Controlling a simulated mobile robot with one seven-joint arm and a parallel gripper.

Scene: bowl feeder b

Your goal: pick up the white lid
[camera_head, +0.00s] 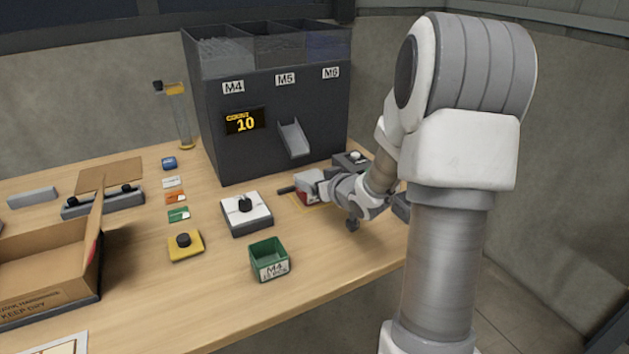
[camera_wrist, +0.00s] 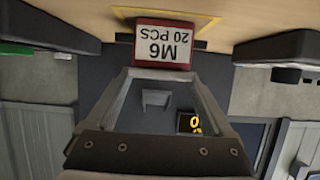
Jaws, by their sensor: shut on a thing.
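The white lid (camera_head: 310,175) shows as a pale top over the small red M6 bin (camera_head: 305,192), in front of the dark feeder. In the wrist view the lid is a thin pale edge (camera_wrist: 160,73), with the bin's "M6 20 PCS" label (camera_wrist: 163,45) upside down beyond it. My gripper (camera_head: 318,185) has come in from the right. In the wrist view its two fingers (camera_wrist: 160,80) close in from both sides and are shut on the lid. My wrist hides part of the lid and bin in the head view. I cannot tell whether lid and bin are apart.
The dark feeder (camera_head: 270,115) stands close behind, with a chute (camera_head: 294,138) and a display reading 10. A white box with a black knob (camera_head: 246,213), a green M4 bin (camera_head: 269,259) and a yellow knob box (camera_head: 185,246) stand left. A cardboard box (camera_head: 50,265) is farther left.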

